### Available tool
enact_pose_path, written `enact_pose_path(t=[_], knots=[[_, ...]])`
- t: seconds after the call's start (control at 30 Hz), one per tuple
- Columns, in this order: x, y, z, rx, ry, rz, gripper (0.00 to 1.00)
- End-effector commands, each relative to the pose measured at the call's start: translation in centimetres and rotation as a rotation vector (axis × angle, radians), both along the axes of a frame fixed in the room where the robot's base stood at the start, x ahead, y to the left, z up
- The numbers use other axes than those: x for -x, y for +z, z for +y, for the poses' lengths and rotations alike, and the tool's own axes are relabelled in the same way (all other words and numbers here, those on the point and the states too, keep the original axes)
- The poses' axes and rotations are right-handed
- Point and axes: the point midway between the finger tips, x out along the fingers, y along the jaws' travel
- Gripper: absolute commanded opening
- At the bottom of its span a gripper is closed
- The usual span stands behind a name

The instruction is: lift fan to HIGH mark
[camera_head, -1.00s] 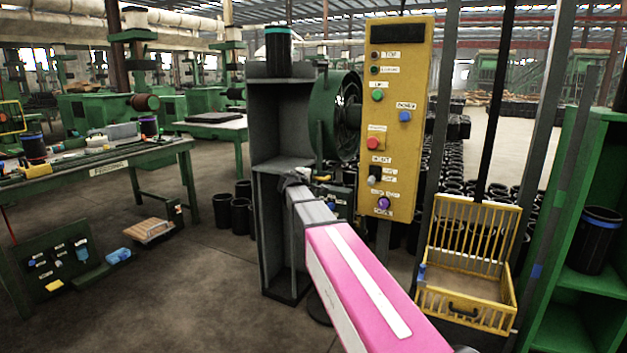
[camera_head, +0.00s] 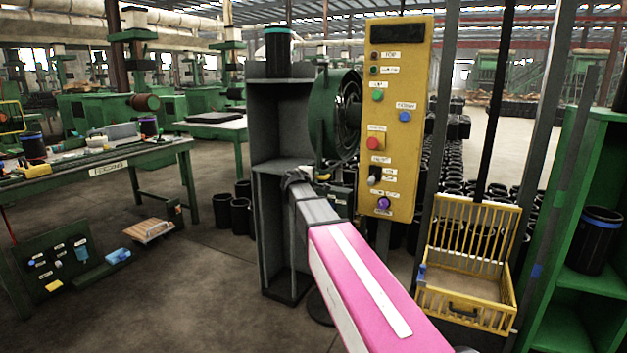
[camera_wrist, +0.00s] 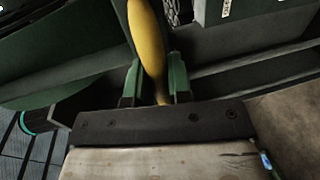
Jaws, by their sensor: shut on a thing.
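The fan (camera_head: 338,115) is a dark green round housing with a black grille. It stands at the right side of a tall grey cabinet, left of the yellow control panel. My gripper (camera_wrist: 156,85) is shut on a yellow handle (camera_wrist: 148,40) in the wrist view, with a green finger on each side. In the head view a bit of yellow (camera_head: 323,177) shows beside my gripper, just below the fan; the fingers themselves are hard to make out there. I see no readable HIGH mark in either view.
The yellow control panel (camera_head: 390,140) with buttons and knobs stands close to the right of my arm. The grey cabinet (camera_head: 283,125) is directly left of it. A yellow wire crate (camera_head: 468,262) and a green shelf (camera_head: 575,290) are at right.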

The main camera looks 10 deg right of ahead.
Motion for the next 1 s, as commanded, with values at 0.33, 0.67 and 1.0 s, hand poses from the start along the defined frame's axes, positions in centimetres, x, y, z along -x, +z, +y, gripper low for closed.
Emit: enact_pose_path(t=[0.33, 0.67, 1.0], knots=[[-0.1, 7.3, 0.0, 0.002, 0.001, -0.006, 0.00], [-0.1, 16.7, 0.0, 0.002, 0.001, -0.006, 0.00], [-0.1, 23.2, 0.0, 0.002, 0.001, -0.005, 0.00]])
